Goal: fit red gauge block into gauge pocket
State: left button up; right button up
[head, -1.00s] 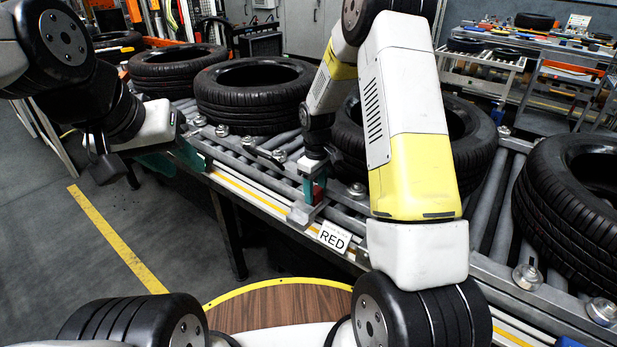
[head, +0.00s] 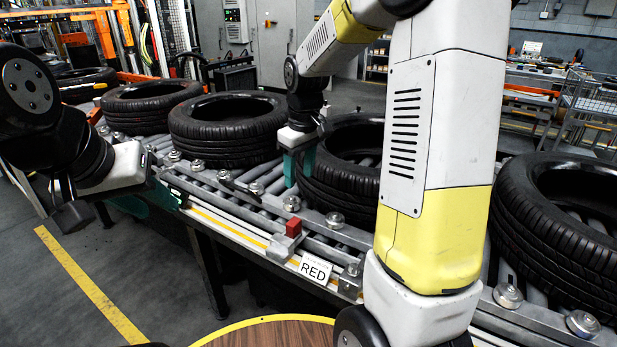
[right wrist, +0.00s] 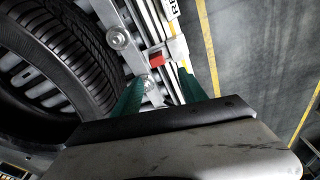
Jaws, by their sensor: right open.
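The red gauge block (head: 293,228) stands upright at the grey gauge holder (head: 279,247) on the conveyor's front rail. Its lower part is hidden, so I cannot tell how deep it sits in the pocket. The block also shows in the right wrist view (right wrist: 156,59), against the grey holder. My right gripper (head: 303,172) is open and empty, above and behind the block. Its green fingers (right wrist: 160,90) are spread wide in the wrist view, with the block beyond their tips. My left gripper (head: 148,197) hangs by the conveyor's left front edge; its finger gap is unclear.
A white RED sign (head: 315,268) is on the front rail just right of the holder. Tyres (head: 228,128) lie on the rollers behind, one close to my right gripper (head: 345,165). Metal knobs (head: 335,219) line the rail. The floor in front is clear.

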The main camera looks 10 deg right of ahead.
jog(key=s+r+m+t, duration=0.2)
jog(key=s+r, duration=0.3)
jog(key=s, duration=0.5)
jog(key=s+d+r+m+t+y, duration=0.1)
jog(key=s+r+m, duration=0.3)
jog(key=s, duration=0.7)
jog(key=shift+r+t+y, duration=0.3)
jog(key=shift+r+t, duration=0.15)
jog(key=shift+t, duration=0.45)
